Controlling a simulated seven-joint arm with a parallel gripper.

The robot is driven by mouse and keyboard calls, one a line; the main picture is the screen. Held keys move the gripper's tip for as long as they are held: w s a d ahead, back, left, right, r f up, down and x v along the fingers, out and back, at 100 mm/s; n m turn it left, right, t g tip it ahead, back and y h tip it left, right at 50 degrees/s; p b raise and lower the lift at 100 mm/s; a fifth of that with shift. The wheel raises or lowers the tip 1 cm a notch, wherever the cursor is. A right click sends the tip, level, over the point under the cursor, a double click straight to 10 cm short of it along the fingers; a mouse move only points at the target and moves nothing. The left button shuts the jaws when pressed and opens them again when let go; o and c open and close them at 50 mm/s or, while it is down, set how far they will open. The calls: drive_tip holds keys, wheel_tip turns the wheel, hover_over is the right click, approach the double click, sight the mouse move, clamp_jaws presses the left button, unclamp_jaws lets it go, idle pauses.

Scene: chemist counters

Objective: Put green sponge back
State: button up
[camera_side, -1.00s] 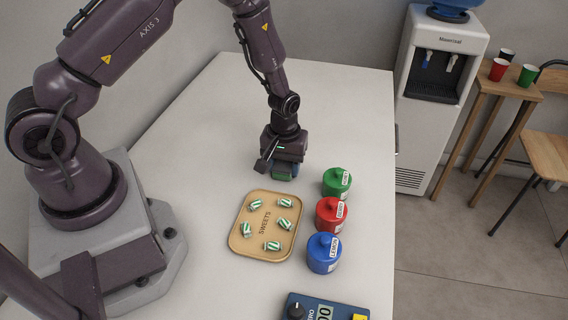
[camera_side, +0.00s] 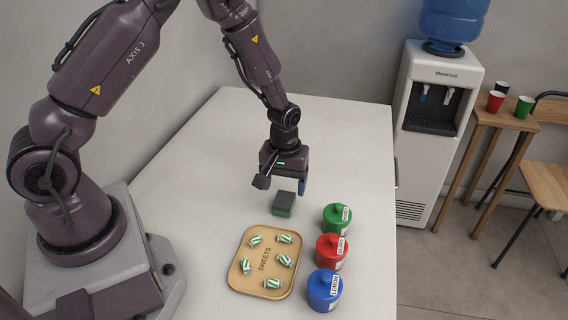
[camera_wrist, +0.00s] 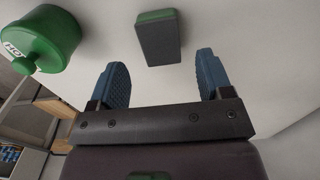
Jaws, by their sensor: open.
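The green sponge (camera_side: 283,204) lies on the white counter just behind the sweets tray, with a dark grey top and a green lower layer. It also shows in the wrist view (camera_wrist: 158,40), ahead of the fingertips and between their lines. My gripper (camera_side: 281,187) is above and slightly behind the sponge, clear of it. In the wrist view its two blue ribbed fingers (camera_wrist: 161,72) are spread apart with nothing between them.
A tan tray (camera_side: 241,277) marked SWEETS holds several green-striped sweets. To its right stand lidded jars: green (camera_side: 337,218), red (camera_side: 331,251) and blue (camera_side: 324,290). The counter (camera_side: 220,170) is clear left of the gripper. A water dispenser (camera_side: 436,85) stands beyond the right edge.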

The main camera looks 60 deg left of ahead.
wheel_tip(320, 180, up, 7)
wheel_tip(320, 180, up, 7)
drive_tip(key=m+t, duration=0.1)
drive_tip(key=m, duration=0.1)
hover_over(284, 199)
drive_tip(key=s+d, duration=0.1)
drive_tip(key=s+d+r+m+t, duration=0.2)
drive_tip(key=s+r+m+t, duration=0.2)
drive_tip(key=s+r, duration=1.1)
drive_tip(key=s+m, duration=0.2)
drive_tip(key=m, duration=0.1)
drive_tip(key=shift+d+r+t, duration=0.2)
drive_tip(key=shift+d+t, duration=0.1)
drive_tip(key=shift+d, duration=0.1)
drive_tip(key=shift+s, duration=0.1)
